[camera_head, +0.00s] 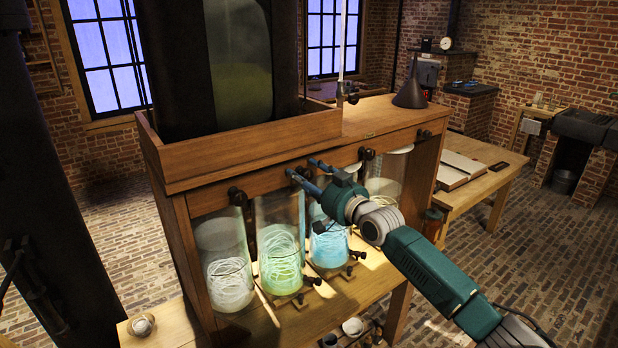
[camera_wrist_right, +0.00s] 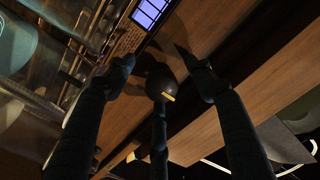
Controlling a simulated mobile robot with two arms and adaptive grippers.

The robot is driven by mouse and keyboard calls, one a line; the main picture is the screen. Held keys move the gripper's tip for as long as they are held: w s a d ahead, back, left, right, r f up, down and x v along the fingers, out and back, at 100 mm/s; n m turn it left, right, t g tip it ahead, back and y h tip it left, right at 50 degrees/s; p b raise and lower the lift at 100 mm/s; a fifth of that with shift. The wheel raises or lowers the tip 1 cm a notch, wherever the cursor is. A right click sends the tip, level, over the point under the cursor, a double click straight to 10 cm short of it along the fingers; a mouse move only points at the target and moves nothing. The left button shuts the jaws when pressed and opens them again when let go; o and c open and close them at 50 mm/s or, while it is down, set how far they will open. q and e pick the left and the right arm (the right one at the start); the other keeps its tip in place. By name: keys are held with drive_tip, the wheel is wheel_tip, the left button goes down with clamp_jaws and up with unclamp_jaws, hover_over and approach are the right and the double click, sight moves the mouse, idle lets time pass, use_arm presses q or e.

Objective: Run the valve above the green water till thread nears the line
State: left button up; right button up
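The green water stands in a glass jar (camera_head: 281,262), second from the left under the wooden cabinet, with pale thread coiled in its lower part. I cannot make out a line on the glass. My right gripper (camera_head: 304,170) is in front of the cabinet's rail, above and between the green and blue jars. In the right wrist view its dark fingers (camera_wrist_right: 160,72) are spread apart, with a round dark knob (camera_wrist_right: 168,84) bearing a yellow mark between them. I cannot tell whether they touch it. The valve above the green water is largely hidden by my gripper. My left gripper is not in view.
A clear jar (camera_head: 225,265) with white thread stands left of the green one, and a blue-water jar (camera_head: 329,245) stands right. Another jar (camera_head: 386,170) is partly behind my right arm. A dark valve knob (camera_head: 237,196) sits further left. A funnel (camera_head: 410,92) stands on top.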

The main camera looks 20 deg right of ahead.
drive_tip(key=shift+r, duration=0.1)
drive_tip(key=shift+s+d+r+p, duration=0.15)
drive_tip(key=shift+s+p, duration=0.15)
drive_tip(key=shift+p, duration=0.2)
drive_tip(key=p+v, duration=0.3)
drive_tip(key=v, duration=0.1)
drive_tip(key=shift+s, duration=0.2)
